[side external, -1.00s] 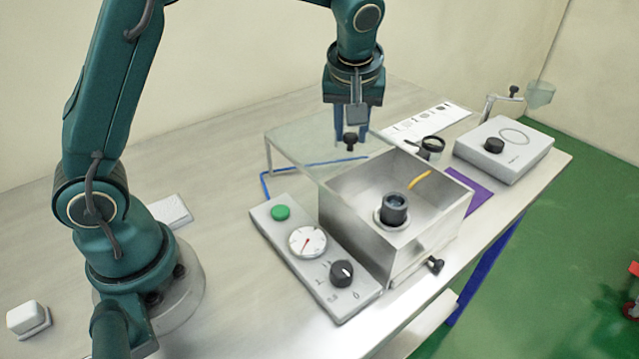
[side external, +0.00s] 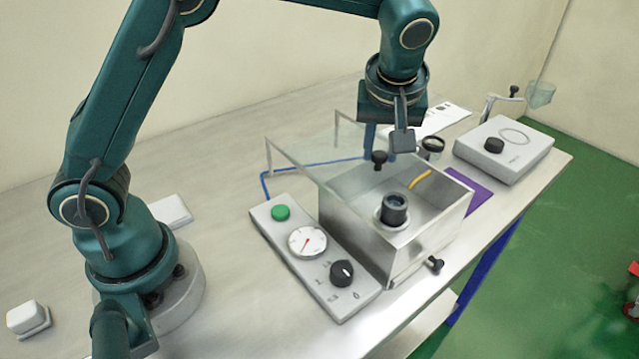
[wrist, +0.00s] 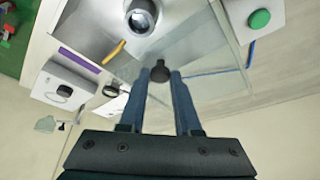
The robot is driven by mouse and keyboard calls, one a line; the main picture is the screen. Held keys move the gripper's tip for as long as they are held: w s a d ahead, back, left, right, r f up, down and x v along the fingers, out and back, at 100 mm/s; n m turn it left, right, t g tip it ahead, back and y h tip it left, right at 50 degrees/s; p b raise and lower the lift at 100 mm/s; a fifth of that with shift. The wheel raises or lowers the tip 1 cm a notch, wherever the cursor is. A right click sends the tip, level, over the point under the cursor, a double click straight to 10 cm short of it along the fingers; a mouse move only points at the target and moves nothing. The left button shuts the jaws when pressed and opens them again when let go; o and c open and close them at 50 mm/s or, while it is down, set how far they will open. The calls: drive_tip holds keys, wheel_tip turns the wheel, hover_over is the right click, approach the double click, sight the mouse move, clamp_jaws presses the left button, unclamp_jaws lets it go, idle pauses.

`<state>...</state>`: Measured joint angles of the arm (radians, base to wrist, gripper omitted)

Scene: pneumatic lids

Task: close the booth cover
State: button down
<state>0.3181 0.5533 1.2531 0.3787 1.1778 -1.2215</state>
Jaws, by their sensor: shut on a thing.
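The booth (side external: 350,222) is an open-topped steel box on the table; it also shows in the wrist view. Its clear cover (side external: 318,152) is a see-through panel, tilted above the back left of the box, with the opening still exposed. A black knob (side external: 380,160) is on the cover. My gripper (wrist: 159,73) is shut on this knob, with one finger on each side in the wrist view. In the side view my gripper (side external: 384,146) is above the back of the booth. The cover's exact angle is hard to tell through the glass.
Inside the booth are a dark round fixture (side external: 394,209) and a yellow curved piece (side external: 420,179). A control panel (side external: 334,300) with green button, gauge and dial stands at its left. A purple mat (side external: 482,190) and grey box (side external: 503,150) lie to the right.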

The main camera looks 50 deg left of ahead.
drive_tip(key=d, duration=1)
drive_tip(key=shift+d, duration=0.25)
drive_tip(key=shift+d+r, duration=0.1)
drive_tip(key=shift+d, duration=0.05)
drive_tip(key=c, duration=0.6)
unclamp_jaws()
drive_tip(key=s+d+r, duration=0.1)
drive_tip(key=s+d, duration=0.7)
drive_tip(key=s, duration=0.1)
drive_tip(key=shift+d, duration=0.25)
